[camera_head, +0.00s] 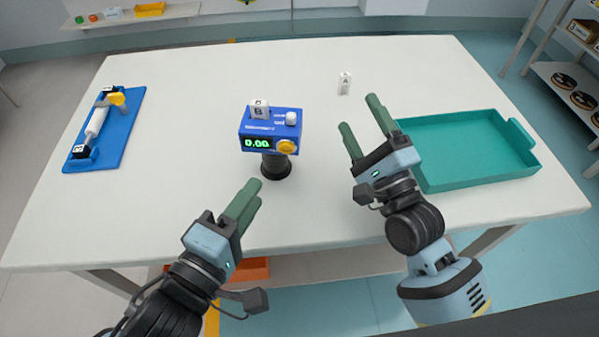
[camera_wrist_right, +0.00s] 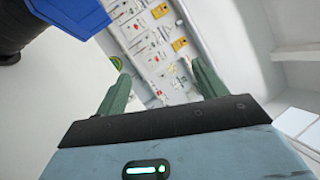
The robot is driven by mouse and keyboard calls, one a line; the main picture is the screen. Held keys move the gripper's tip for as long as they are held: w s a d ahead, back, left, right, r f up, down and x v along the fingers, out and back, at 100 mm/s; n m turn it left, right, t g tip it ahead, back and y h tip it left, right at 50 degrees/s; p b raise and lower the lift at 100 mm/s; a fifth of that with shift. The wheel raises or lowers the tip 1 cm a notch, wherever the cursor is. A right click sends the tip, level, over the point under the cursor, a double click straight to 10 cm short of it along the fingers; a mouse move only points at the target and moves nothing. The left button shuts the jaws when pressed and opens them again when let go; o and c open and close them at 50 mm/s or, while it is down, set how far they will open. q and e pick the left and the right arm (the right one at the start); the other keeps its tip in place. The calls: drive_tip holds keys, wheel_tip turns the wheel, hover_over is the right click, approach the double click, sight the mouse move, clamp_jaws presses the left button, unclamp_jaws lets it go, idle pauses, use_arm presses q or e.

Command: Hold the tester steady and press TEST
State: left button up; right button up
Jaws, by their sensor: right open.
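The tester (camera_head: 270,126) is a blue box on a black round stand (camera_head: 276,165) at mid-table. Its display reads 0.00 in green. A yellow button (camera_head: 287,147) is on its front, and a white knob (camera_head: 291,118) and a white block marked B (camera_head: 259,109) are on top. My left gripper (camera_head: 258,190) is in front of the stand, apart from it; its fingers look close together, but their gap is unclear. My right gripper (camera_head: 358,112) is open and empty, right of the tester. In the right wrist view, a blue body (camera_wrist_right: 75,12) shows beside my right gripper (camera_wrist_right: 160,70).
A teal tray (camera_head: 532,175), empty, lies at the right. A blue board (camera_head: 122,140) with a white cylinder and a yellow part is at the left. A small white block marked A (camera_head: 345,83) stands toward the back. The table (camera_head: 190,190) is clear between them.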

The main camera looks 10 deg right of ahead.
sight(282, 158)
drive_tip(key=a+f+m, duration=0.1)
drive_tip(key=m, duration=0.1)
drive_tip(key=s+f+m+g, duration=0.1)
drive_tip(key=f+m, duration=0.1)
drive_tip(key=a+f+m+g, duration=0.1)
drive_tip(key=f+m, duration=0.1)
drive_tip(key=shift+s+a+m, duration=0.3)
drive_tip(key=shift+a+m, duration=0.05)
drive_tip(key=shift+m, duration=0.05)
drive_tip(key=a+f+m+g+y, duration=0.1)
drive_tip(key=a, duration=0.1)
drive_tip(key=s+a+f+m+g+y, duration=0.1)
drive_tip(key=a+m, duration=0.1)
drive_tip(key=a, duration=0.1)
drive_tip(key=s+a+f+m+g+y, duration=0.1)
drive_tip(key=a+m+g, duration=0.1)
drive_tip(key=a, duration=0.1)
drive_tip(key=shift+a+f, duration=0.25)
drive_tip(key=shift+f, duration=0.05)
drive_tip(key=shift+x, duration=3.95)
drive_tip(key=shift+c, duration=0.4)
drive_tip(key=c, duration=1.2)
use_arm(q)
clamp_jaws()
use_arm(e)
drive_tip(key=shift+d, duration=0.1)
